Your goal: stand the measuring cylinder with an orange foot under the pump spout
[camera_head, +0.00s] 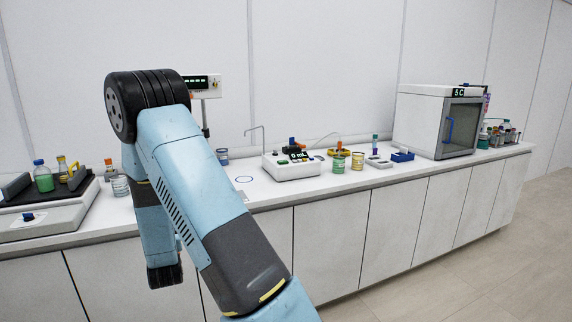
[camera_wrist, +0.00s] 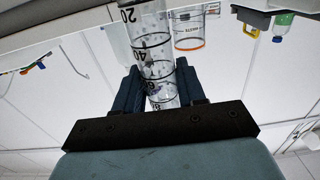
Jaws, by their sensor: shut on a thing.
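The measuring cylinder (camera_wrist: 153,45) is clear with black graduations and shows in the wrist view between the two dark blue fingers of my gripper (camera_wrist: 160,88). My gripper is shut on it. Its orange foot is not visible. In the head view my arm hides the gripper and cylinder. The pump (camera_head: 292,165) is a white box reading 0 mL, with a thin bent spout (camera_head: 262,129) at its left. A blue ring (camera_head: 244,179) is marked on the bench near the spout. In the wrist view, a thin bent rod (camera_wrist: 66,57), apparently the spout, is at left, apart from the cylinder.
A beaker marked WASTE (camera_wrist: 190,30) is close beside the cylinder in the wrist view. On the bench, jars (camera_head: 339,163) stand right of the pump, and a white oven-like box (camera_head: 438,122) is farther right. Bottles (camera_head: 43,178) stand at far left. Bench around the ring looks clear.

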